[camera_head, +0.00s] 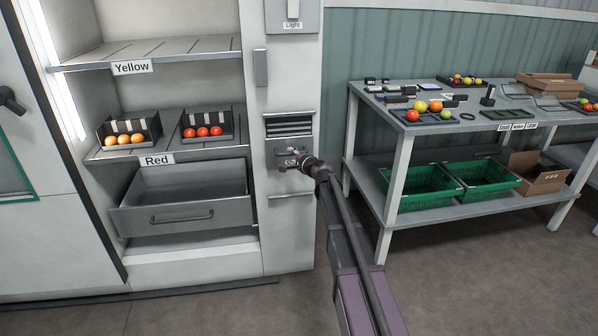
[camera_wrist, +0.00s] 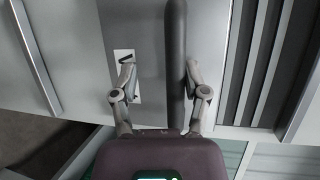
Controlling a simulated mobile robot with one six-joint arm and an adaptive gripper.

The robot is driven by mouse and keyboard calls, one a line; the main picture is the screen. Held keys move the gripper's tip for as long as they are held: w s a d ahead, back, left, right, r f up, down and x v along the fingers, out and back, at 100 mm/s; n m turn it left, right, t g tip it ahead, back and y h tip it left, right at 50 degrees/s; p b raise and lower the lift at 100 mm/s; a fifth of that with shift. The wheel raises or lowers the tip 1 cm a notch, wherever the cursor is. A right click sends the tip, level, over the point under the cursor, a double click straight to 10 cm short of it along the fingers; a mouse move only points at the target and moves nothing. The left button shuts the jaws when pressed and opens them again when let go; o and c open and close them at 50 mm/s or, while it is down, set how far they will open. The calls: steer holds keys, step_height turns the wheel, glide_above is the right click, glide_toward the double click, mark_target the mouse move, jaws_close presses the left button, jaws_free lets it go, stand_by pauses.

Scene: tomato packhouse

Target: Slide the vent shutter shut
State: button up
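The vent (camera_head: 289,127) is in the white cabinet's right column, its dark slats uncovered. The grey shutter plate (camera_head: 273,180) sits just below the slats. In the wrist view, the shutter plate (camera_wrist: 148,35) carries a dark bar handle (camera_wrist: 175,50), and the vent slats (camera_wrist: 262,60) show to the right. My gripper (camera_head: 290,160) is at the shutter. In the wrist view, my gripper (camera_wrist: 160,68) is open, with one finger on each side of the handle. The right finger is close to the handle, and I cannot tell if it touches. The left finger stands apart, partly hiding a white label (camera_wrist: 122,58).
Left of the vent are shelves with tomato trays (camera_head: 206,131) and a metal drawer (camera_head: 184,202), pulled out somewhat. A workbench (camera_head: 396,150) with tomatoes and tools stands right, with green crates (camera_head: 420,192) below. Floor in front is clear.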

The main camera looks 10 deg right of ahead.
steer(key=r+p+v, duration=0.1)
steer(key=p+v, duration=0.2)
steer(key=v, duration=1.1)
steer(key=s+a+r+n+g+p, duration=0.4)
steer(key=s+p, duration=0.4)
steer(key=p, duration=0.3)
steer(key=s+a+r+n+g+h+p, duration=0.1)
steer(key=s+a+r+n+g+p, duration=0.3)
steer(key=p, duration=0.8)
steer(key=s+r+n+g, duration=0.1)
steer(key=s+r+n, duration=0.1)
steer(key=s+r, duration=0.1)
steer(key=shift+s+r+n+g, duration=0.15)
steer(key=shift+s+n+g, duration=0.15)
steer(key=shift+s, duration=0.5)
steer(key=s+d+f+n+g+h, duration=0.1)
steer(key=s+d+g+h, duration=0.1)
steer(key=s, duration=0.5)
steer(key=s+d+f+n+g+h, duration=0.1)
steer(key=s+f+n+g+h, duration=0.1)
steer(key=s, duration=0.4)
steer(key=shift+s+d+f+n+g+h, duration=0.3)
steer(key=shift+s+d+f+g+h, duration=0.1)
steer(key=shift+g+h, duration=0.2)
